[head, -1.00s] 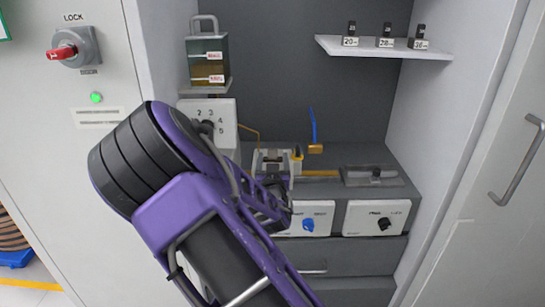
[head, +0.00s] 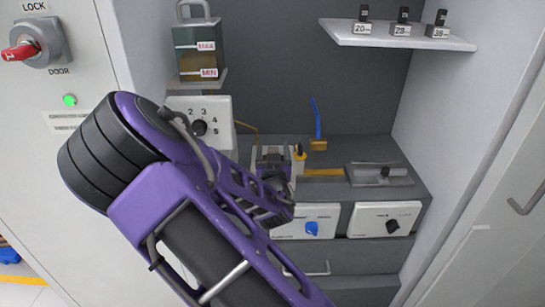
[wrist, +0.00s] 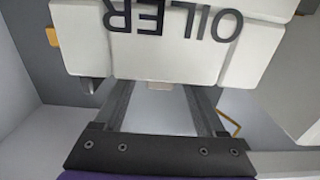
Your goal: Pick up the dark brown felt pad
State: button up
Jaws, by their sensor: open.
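I cannot make out a dark brown felt pad in either view. My gripper (wrist: 158,98) is open in the wrist view, with nothing seen between its two dark fingers. A white block with the word OILER (wrist: 170,40), upside down in this view, fills the space just beyond the fingertips. I cannot tell whether the fingers touch it. In the head view my purple arm reaches into the cabinet bay, and its wrist covers part of a small white and dark fixture (head: 260,158) on the grey bench.
A blue-handled brush (head: 317,120) stands behind the fixture. Two white knob panels (head: 310,222) face the front. A shelf (head: 400,37) holds small labelled items. An oil reservoir (head: 199,48) hangs at upper left.

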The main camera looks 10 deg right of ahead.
jog(key=shift+s, duration=0.1)
grip_shut()
dwell(0.4)
